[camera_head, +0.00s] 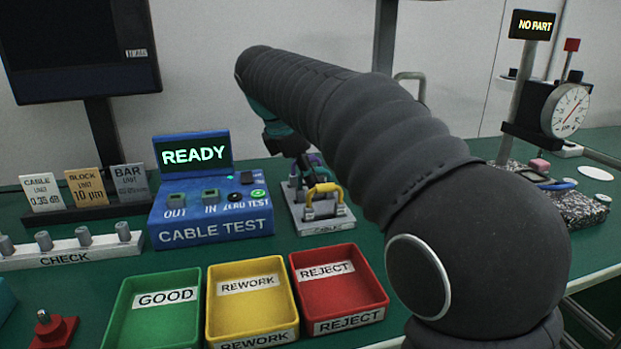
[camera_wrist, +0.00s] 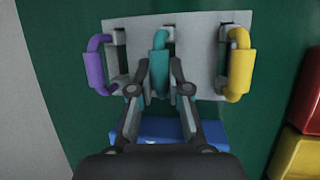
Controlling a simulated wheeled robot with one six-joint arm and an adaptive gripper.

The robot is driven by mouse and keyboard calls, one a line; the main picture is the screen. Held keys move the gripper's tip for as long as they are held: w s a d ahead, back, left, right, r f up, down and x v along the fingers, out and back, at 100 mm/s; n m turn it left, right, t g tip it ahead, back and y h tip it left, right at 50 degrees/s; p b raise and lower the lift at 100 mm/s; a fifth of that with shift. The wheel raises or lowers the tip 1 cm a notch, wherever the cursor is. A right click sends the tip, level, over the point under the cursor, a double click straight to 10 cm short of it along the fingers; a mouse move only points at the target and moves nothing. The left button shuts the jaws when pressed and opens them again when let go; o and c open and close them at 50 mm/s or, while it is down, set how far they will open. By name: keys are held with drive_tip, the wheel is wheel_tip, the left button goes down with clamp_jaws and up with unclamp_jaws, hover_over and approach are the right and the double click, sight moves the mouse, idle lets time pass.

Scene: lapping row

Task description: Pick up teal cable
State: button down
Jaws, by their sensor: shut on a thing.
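The teal cable (camera_wrist: 158,64) is a short curved piece in the middle slot of a light grey holder (camera_wrist: 204,47), between a purple cable (camera_wrist: 95,64) and a yellow cable (camera_wrist: 239,62). My gripper (camera_wrist: 160,92) is over the holder, shut on the teal cable, with one finger on each side of it. I cannot tell whether the cable is clear of the holder. In the head view the holder (camera_head: 322,226) stands right of the blue cable tester, with the yellow cable (camera_head: 323,200) in front. My arm and gripper partly hide the rest there.
The blue cable tester (camera_head: 208,222) reads READY. Green (camera_head: 125,312), yellow (camera_head: 216,327) and red (camera_head: 378,291) trays stand in front. A dial gauge (camera_head: 566,110) stands at the right. A grey CHECK rack (camera_head: 62,257) lies at the left.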

drive_tip(key=shift+r, duration=0.65)
drive_tip(key=r, duration=0.1)
drive_tip(key=r+p, duration=0.1)
drive_tip(key=r, duration=0.1)
drive_tip(key=shift+s+d+r, duration=0.15)
drive_tip(key=shift+s+d, duration=0.05)
drive_tip(key=shift+d, duration=0.15)
drive_tip(key=s+d+r, duration=0.6)
drive_tip(key=d, duration=0.3)
drive_tip(key=shift+r, duration=0.15)
drive_tip(key=shift+d, duration=0.1)
